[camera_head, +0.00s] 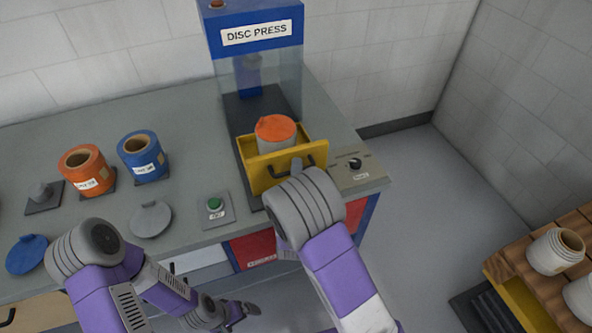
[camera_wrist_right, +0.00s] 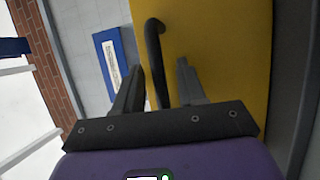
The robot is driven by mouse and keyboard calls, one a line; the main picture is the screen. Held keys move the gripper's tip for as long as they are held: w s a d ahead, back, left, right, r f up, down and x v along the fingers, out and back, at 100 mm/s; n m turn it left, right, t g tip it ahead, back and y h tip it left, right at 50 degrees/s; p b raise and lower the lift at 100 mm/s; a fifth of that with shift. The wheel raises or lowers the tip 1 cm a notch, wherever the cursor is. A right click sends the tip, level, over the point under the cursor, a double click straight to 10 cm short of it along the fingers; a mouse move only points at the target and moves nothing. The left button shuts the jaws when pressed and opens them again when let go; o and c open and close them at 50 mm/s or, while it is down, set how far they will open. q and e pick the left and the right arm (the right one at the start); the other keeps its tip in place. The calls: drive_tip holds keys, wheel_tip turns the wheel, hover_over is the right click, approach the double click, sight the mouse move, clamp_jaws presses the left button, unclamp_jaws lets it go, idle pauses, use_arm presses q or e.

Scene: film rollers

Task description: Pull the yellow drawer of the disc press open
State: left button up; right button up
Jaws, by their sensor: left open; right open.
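The disc press (camera_head: 256,35) is blue with a clear chamber and stands at the back of the bench. Its yellow drawer (camera_head: 261,177) sticks out at the front and holds a pale roller with an orange disc (camera_head: 275,128) on top. The drawer's dark handle (camera_wrist_right: 153,60) stands between the two open fingers of my right gripper (camera_wrist_right: 160,78) in the right wrist view. In the head view my right wrist hides most of that gripper (camera_head: 297,166) and part of the handle. My left gripper (camera_head: 246,308) is low in front of the bench, away from the drawer.
A green button (camera_head: 214,204) and a knob panel (camera_head: 355,166) flank the drawer. Orange (camera_head: 86,171) and blue (camera_head: 142,157) rollers and loose discs stand on the left bench. A wooden rack (camera_head: 545,285) with pale rollers is at lower right.

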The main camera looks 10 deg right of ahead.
drive_tip(key=v, duration=0.7)
drive_tip(key=shift+s+a, duration=0.1)
